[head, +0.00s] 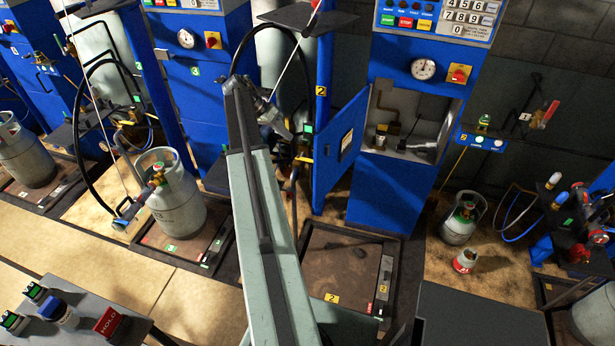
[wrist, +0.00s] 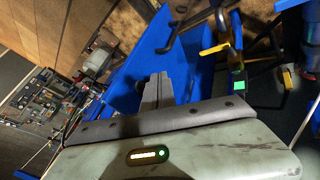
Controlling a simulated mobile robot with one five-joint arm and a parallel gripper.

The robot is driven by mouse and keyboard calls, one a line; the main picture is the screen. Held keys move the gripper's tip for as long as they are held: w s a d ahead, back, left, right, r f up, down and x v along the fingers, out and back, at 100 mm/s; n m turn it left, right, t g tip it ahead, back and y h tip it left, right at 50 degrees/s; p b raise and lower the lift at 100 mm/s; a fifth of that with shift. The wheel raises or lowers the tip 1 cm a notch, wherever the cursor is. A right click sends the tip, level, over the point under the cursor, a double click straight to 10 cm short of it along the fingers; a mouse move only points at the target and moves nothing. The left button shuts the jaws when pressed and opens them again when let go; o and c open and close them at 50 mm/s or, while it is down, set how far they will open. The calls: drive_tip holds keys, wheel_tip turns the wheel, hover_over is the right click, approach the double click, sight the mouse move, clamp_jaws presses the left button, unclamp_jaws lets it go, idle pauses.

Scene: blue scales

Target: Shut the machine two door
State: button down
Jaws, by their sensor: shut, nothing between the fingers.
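Machine two is a blue cabinet (head: 394,205) right of centre in the head view. Its blue door (head: 335,165) stands open at the left side of the lit opening (head: 405,118), with a pale label on its face. My gripper (head: 290,132) is left of the door, close to it in the picture; I cannot tell whether they touch. In the wrist view my gripper's fingers (wrist: 158,92) are together and empty, in front of a blue panel (wrist: 190,88). Which blue part that panel is, I cannot tell for certain.
A yellow handle (head: 304,159) and hoses are near my gripper. A keypad panel and dial (head: 423,69) are above the opening. A scale platform (head: 340,265) lies below. Gas cylinders (head: 175,200) stand left, and smaller ones (head: 463,218) stand right.

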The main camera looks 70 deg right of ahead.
wheel_tip(320, 180, down, 7)
drive_tip(key=b, duration=0.5)
drive_tip(key=s+d+f+b, duration=0.1)
drive_tip(key=s+f+b, duration=0.6)
drive_tip(key=s+b, duration=0.1)
drive_tip(key=shift+s+d+f, duration=0.3)
drive_tip(key=shift+s+f, duration=0.1)
drive_tip(key=shift+s, duration=0.1)
